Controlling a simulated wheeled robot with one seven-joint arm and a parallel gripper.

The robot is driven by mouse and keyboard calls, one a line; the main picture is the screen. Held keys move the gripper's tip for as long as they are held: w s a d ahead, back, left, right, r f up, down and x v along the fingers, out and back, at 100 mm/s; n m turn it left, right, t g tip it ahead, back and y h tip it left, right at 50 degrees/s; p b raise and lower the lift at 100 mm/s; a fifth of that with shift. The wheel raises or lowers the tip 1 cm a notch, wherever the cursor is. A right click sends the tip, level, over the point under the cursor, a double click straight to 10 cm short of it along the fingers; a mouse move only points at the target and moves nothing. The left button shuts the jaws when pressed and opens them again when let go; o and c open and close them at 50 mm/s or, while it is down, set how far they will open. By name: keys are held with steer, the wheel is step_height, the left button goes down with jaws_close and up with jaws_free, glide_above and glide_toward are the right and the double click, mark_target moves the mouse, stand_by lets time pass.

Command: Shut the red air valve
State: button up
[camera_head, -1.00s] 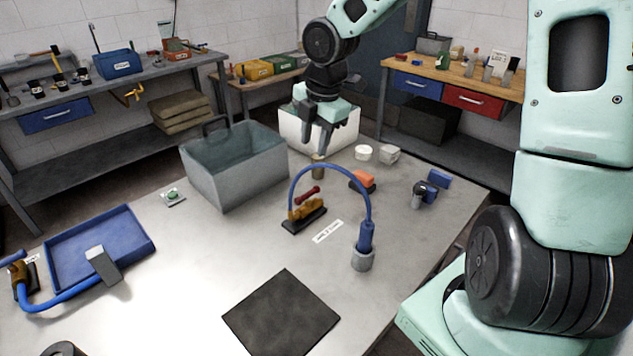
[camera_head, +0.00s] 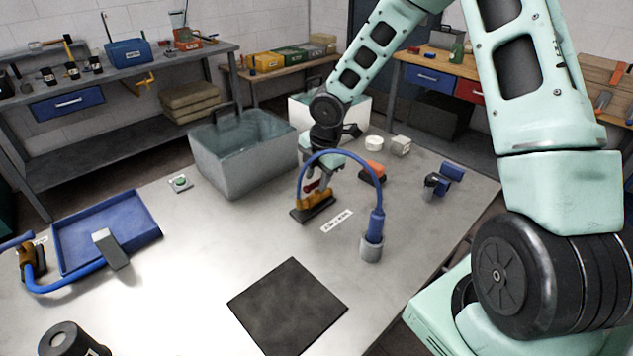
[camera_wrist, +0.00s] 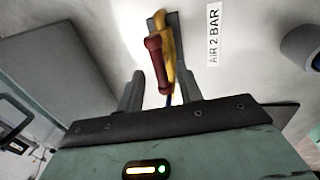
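The air valve (camera_head: 312,201) has a yellow-brass body on a dark base, and a blue hose arcs from it to a grey holder. In the wrist view its red handle (camera_wrist: 157,62) lies lengthwise along the yellow body (camera_wrist: 166,33). My gripper (camera_wrist: 160,84) is open, with one finger on each side of the handle's near end and visible gaps between. In the head view my gripper (camera_head: 319,178) is low over the valve, behind the hose arc, and partly covers the handle. I cannot tell how deep the fingers reach.
The blue hose (camera_head: 345,156) arches in front of my gripper, down to the grey holder (camera_head: 371,248). A grey bin (camera_head: 245,165) stands left of the valve, and an orange-topped block (camera_head: 372,171) right. A label (camera_wrist: 214,35) reads "AIR 2 BAR". A black mat (camera_head: 287,304) lies in front.

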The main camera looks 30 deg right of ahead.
steer(key=shift+w+f, duration=0.1)
steer(key=shift+f, duration=0.6)
jaws_close()
